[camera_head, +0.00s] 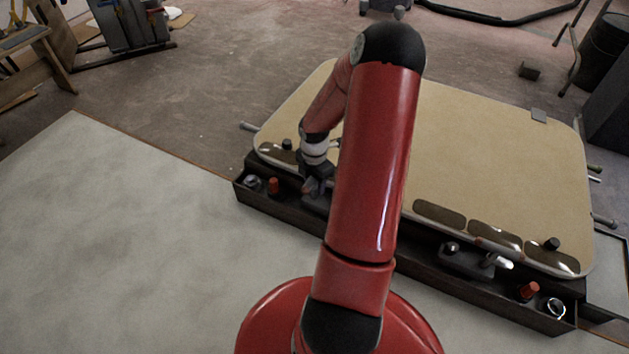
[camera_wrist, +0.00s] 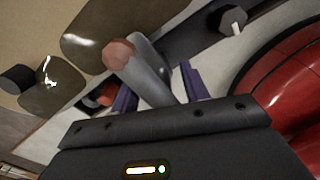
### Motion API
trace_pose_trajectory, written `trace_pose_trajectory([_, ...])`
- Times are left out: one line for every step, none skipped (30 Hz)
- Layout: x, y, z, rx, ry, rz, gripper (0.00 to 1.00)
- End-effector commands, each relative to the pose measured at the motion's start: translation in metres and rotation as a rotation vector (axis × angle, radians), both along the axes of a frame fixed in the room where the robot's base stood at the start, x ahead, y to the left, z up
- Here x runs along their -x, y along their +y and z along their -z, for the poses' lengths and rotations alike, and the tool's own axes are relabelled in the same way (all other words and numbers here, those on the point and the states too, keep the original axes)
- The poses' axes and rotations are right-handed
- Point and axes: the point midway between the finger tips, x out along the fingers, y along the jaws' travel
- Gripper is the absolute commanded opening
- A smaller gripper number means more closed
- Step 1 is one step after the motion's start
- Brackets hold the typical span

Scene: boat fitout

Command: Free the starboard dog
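The hatch panel (camera_head: 480,140) is beige and lies on a dark frame (camera_head: 440,275). Two lever dogs sit along its near edge. The right dog (camera_head: 490,260) shows its lever with a pale end. The other dog, left of my arm, is mostly hidden by my gripper (camera_head: 318,188). In the wrist view my gripper (camera_wrist: 158,90) has its purple-padded fingers apart, with that dog's grey lever (camera_wrist: 150,75), pinkish at the tip, lying between them. A pale gap shows beside the left finger, so it looks unclamped. I cannot tell which dog is starboard.
Red knobs stand in the frame at left (camera_head: 273,186) and right (camera_head: 528,291). Black knobs stand on the panel at left (camera_head: 287,144) and right (camera_head: 551,244). Dark shiny patches (camera_head: 440,213) line the panel's near edge. A pale board (camera_head: 110,220) lies at left.

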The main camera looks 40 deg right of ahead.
Motion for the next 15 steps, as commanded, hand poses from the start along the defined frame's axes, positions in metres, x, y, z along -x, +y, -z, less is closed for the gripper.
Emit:
trace_pose_trajectory([0.0, -0.0001, -0.0002, 0.0, 0.0, 0.0, 0.38])
trace_pose_trajectory([0.0, -0.0001, -0.0002, 0.0, 0.0, 0.0, 0.34])
trace_pose_trajectory([0.0001, -0.0001, -0.0002, 0.0, 0.0, 0.0, 0.29])
trace_pose_trajectory([0.0001, -0.0001, -0.0002, 0.0, 0.0, 0.0, 0.25])
trace_pose_trajectory([0.0001, -0.0001, -0.0002, 0.0, 0.0, 0.0, 0.21])
trace_pose_trajectory([0.0001, -0.0001, -0.0002, 0.0, 0.0, 0.0, 0.16])
trace_pose_trajectory([0.0001, -0.0001, -0.0003, 0.0, 0.0, 0.0, 0.12])
trace_pose_trajectory([0.0, -0.0001, -0.0003, 0.0, 0.0, 0.001, 0.08])
trace_pose_trajectory([0.0001, -0.0001, -0.0003, 0.0, 0.0, 0.001, 0.08])
trace_pose_trajectory([0.0, -0.0001, -0.0004, 0.0, 0.0, 0.002, 0.07])
trace_pose_trajectory([0.0, -0.0001, -0.0004, 0.0, 0.0, 0.003, 0.07])
trace_pose_trajectory([0.0, -0.0001, -0.0005, 0.0, 0.0, 0.006, 0.07])
trace_pose_trajectory([0.0, -0.0001, -0.0006, 0.0, 0.0, 0.01, 0.07])
trace_pose_trajectory([0.0001, -0.0001, -0.0007, 0.0, 0.0, 0.015, 0.07])
trace_pose_trajectory([0.0001, -0.0002, -0.0008, 0.0, 0.0, 0.023, 0.07])
